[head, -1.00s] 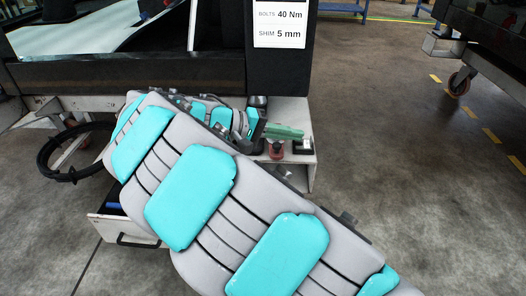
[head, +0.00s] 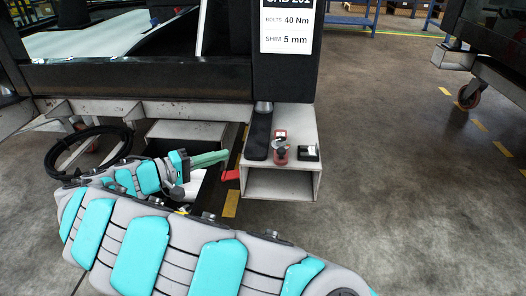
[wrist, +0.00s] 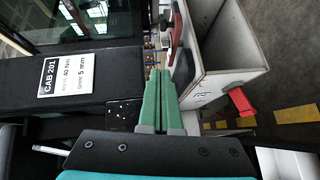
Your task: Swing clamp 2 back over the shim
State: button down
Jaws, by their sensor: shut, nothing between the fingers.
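My gripper (head: 222,155) has green fingers closed together with nothing between them. It is just left of the grey box-section bracket (head: 282,183) under the cab post, apart from it. In the wrist view the closed fingertips (wrist: 159,73) point along the bracket's side. A dark flat bar (head: 258,137), possibly a clamp arm, lies along the bracket's left top. A red part with a dark top (head: 280,150) and a small black-and-white block (head: 308,153) sit beside it. A red lever (head: 230,175) sticks out at the bracket's left edge. I cannot read clamp numbers or identify the shim.
The black cab post with its label (head: 287,30) stands above the bracket. A coiled black hose (head: 88,150) hangs at left. A wheeled trolley (head: 468,92) stands at right. The floor right of the bracket is clear.

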jog(key=shift+s+d+b+x, duration=0.3)
jog(key=shift+s+x, duration=0.1)
jog(key=shift+x, duration=1.75)
jog(key=shift+s+d+b+x, duration=0.15)
jog(key=shift+s+d+x, duration=0.15)
jog(key=shift+x, duration=1.85)
jog(key=shift+s+d+b+x, duration=0.25)
jog(key=shift+s+x, duration=0.2)
jog(key=shift+x, duration=1.7)
